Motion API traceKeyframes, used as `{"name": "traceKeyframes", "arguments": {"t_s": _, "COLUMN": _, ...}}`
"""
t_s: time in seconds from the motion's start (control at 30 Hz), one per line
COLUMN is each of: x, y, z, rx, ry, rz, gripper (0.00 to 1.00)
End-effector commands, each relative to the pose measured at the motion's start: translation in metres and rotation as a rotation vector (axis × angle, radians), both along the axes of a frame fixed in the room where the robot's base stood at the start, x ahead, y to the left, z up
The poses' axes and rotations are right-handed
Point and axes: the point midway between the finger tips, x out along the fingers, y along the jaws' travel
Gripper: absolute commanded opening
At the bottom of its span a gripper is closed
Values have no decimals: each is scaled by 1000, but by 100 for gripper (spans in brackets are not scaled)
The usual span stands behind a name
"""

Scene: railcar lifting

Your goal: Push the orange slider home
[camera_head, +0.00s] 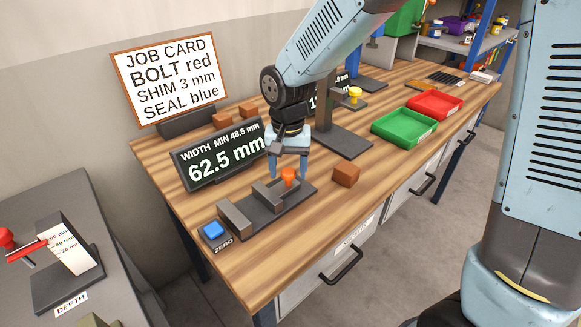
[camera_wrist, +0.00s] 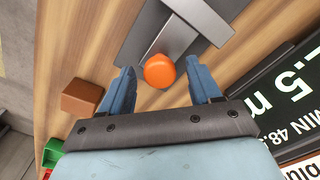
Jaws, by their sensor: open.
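The orange slider knob (camera_head: 289,176) stands on the dark gauge base (camera_head: 302,192) on the wooden bench. A grey block (camera_head: 268,193) is beside the knob, and another grey block (camera_head: 235,217) is farther left on the base. My gripper (camera_head: 289,170) is open, pointing down at the slider. In the wrist view the orange knob (camera_wrist: 160,71) lies between and slightly beyond the two blue fingertips, with a visible gap on each side. I cannot tell whether a finger touches it. The width display (camera_head: 222,158) behind reads 62.5 mm, MIN 48.5 mm.
A blue zero button (camera_head: 214,230) is at the left end of the base. A brown block (camera_head: 346,174) lies right of the base. Green (camera_head: 404,127) and red (camera_head: 434,104) trays stand farther right. A job card (camera_head: 166,78) stands behind. The bench front is clear.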

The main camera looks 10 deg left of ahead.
Motion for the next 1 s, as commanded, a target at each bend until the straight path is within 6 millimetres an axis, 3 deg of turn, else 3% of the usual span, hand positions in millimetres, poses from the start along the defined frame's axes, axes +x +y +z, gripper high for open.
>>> {"name": "traceKeyframes", "arguments": {"t_s": 0.23, "x": 0, "y": 0, "z": 0, "rx": 0, "ry": 0, "rz": 0, "gripper": 62}}
{"name": "traceKeyframes", "arguments": {"t_s": 0.87, "x": 1, "y": -1, "z": 0, "rx": 0, "ry": 0, "rz": -1, "gripper": 1}}
{"name": "traceKeyframes", "arguments": {"t_s": 1.0, "x": 1, "y": -1, "z": 0, "rx": 0, "ry": 0, "rz": -1, "gripper": 0}}
